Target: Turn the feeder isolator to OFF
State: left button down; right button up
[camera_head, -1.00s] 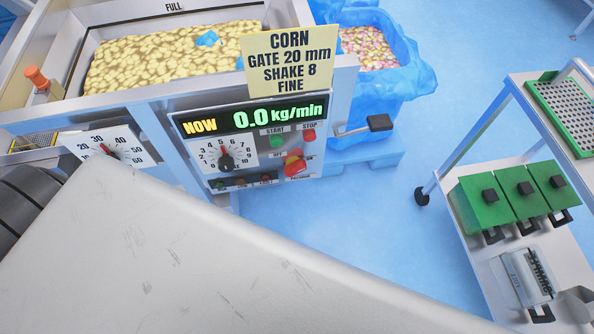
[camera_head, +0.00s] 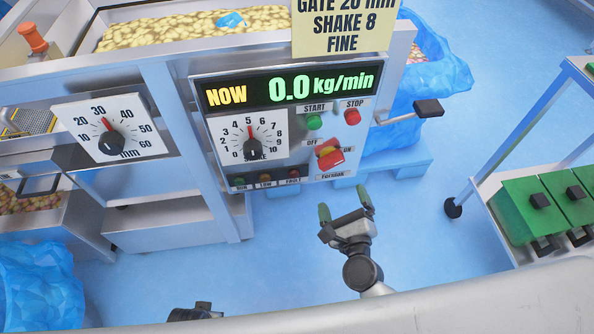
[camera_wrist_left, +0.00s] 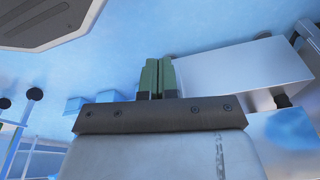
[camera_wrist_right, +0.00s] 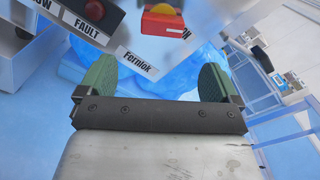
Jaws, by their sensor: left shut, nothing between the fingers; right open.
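The feeder isolator (camera_head: 329,157) is a red handle on a yellow base at the lower right of the control panel. Its handle lies nearly level, slightly tilted, with its right end by the ON label; OFF is printed at its upper left. It also shows at the top of the right wrist view (camera_wrist_right: 163,20), partly cut off. My right gripper (camera_head: 344,204) is open and empty, below and a little right of the isolator, apart from it. My left gripper (camera_wrist_left: 158,77) is shut and empty in the left wrist view, over the floor.
The panel (camera_head: 278,135) also carries a green START button (camera_head: 314,122), a red STOP button (camera_head: 352,117) and a shake dial (camera_head: 250,143). A black-ended lever (camera_head: 428,108) sticks out to the right. A cart with green boxes (camera_head: 523,212) stands at right; floor between is clear.

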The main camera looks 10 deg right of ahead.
aim_at(333, 166)
jog(key=w, duration=1)
jog(key=shift+a+r, duration=0.15)
pick_arm(q)
jog(key=shift+s+f, duration=0.15)
jog(key=shift+f, duration=0.15)
pick_arm(e)
jog(key=shift+w, duration=0.4)
jog(key=shift+c, duration=0.2)
jog(key=c, duration=0.9)
